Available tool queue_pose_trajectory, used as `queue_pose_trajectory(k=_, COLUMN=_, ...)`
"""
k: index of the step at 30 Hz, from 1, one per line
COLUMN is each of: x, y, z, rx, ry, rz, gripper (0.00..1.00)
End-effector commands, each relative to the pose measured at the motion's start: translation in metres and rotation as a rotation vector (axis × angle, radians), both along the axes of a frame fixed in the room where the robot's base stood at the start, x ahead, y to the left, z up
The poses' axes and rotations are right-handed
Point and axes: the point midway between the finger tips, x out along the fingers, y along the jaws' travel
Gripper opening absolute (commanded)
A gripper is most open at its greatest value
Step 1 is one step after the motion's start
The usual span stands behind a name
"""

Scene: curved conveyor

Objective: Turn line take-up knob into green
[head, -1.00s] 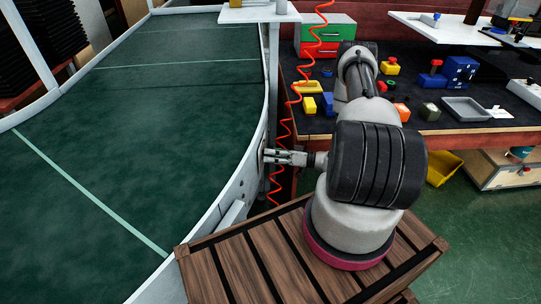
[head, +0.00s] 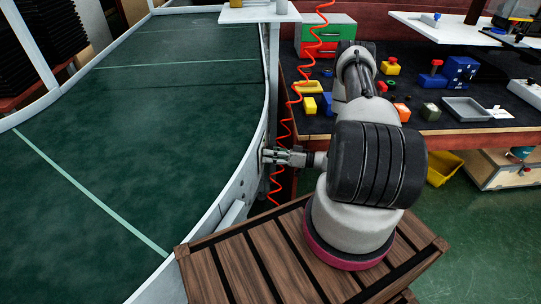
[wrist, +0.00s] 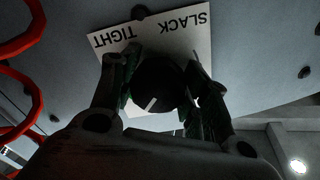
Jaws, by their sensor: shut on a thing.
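The line take-up knob (wrist: 160,84) is a dark round knob on a white label plate (wrist: 178,42) fixed to the conveyor's side. The plate reads TIGHT and SLACK, rotated in the wrist view. A short white mark shows on the knob's lower left face. My gripper (wrist: 158,88) is shut on the knob, one finger on each side. Hints of green show beside the fingers, but the fingers and shadow hide most of the scale, so I cannot tell where the mark points on it. In the head view my gripper (head: 268,156) reaches the conveyor's side rail; the knob is hidden there.
The conveyor (head: 150,130) with its green belt fills the left. A red coiled hose (head: 285,130) hangs close by my gripper and also shows in the wrist view (wrist: 22,85). A workbench (head: 440,130) with several small parts stands behind my arm.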

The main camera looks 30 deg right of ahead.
Motion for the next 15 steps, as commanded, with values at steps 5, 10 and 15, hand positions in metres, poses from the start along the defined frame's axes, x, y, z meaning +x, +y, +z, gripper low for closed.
queue_pose_trajectory(k=5, x=0.0001, y=-0.0004, z=-0.0003, rx=0.000, ry=0.001, rz=-0.001, gripper=0.50)
queue_pose_trajectory(k=10, x=0.0000, y=-0.0004, z=-0.0002, rx=0.001, ry=0.002, rz=-0.001, gripper=0.68)
queue_pose_trajectory(k=15, x=0.0000, y=-0.0002, z=-0.0002, rx=0.001, ry=0.002, rz=-0.001, gripper=0.68)
